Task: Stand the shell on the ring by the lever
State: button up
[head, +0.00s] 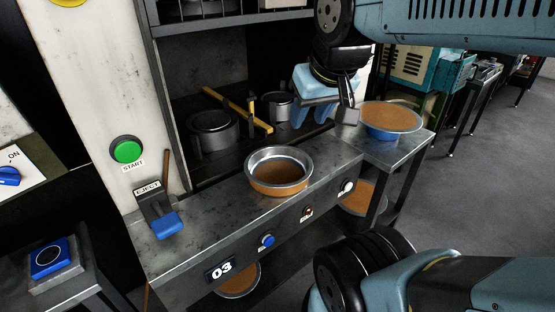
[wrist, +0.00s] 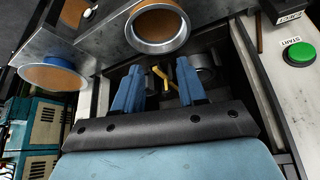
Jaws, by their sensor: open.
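A round silver-rimmed pan (head: 279,172) with brown inside sits on the grey metal counter; it also shows at the top of the wrist view (wrist: 160,27). I cannot tell which vessel is the shell. An EJECT lever (head: 164,224) with a blue handle stands at the counter's left end. A blue pad with a ring mark (head: 48,258) is on a stand left of the lever; I cannot tell whether it is the ring. My gripper (head: 320,110) is open and empty, above the counter's back right. In the wrist view its blue fingers are apart (wrist: 157,85).
Grey pots (head: 213,132) and a yellow bar (head: 238,112) lie in the dark recess behind the counter. A blue-sided bowl (head: 390,120) stands on the right table. More brown bowls (head: 238,280) sit below. A green START button (head: 127,150) is on the pillar.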

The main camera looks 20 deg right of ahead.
jog(key=shift+w, duration=0.1)
jog(key=shift+w+a, duration=0.1)
jog(key=m+g+h, duration=0.1)
jog(key=m+g, duration=0.4)
jog(key=m, duration=0.7)
send_over(258, 157)
jog(key=w, duration=0.3)
notch_tip(258, 157, down, 15)
jog(key=f, duration=0.8)
jog(key=w+f, duration=0.1)
jog(key=f, duration=0.4)
jog(key=shift+d, duration=0.4)
jog(key=shift+c, duration=0.2)
grip_shut()
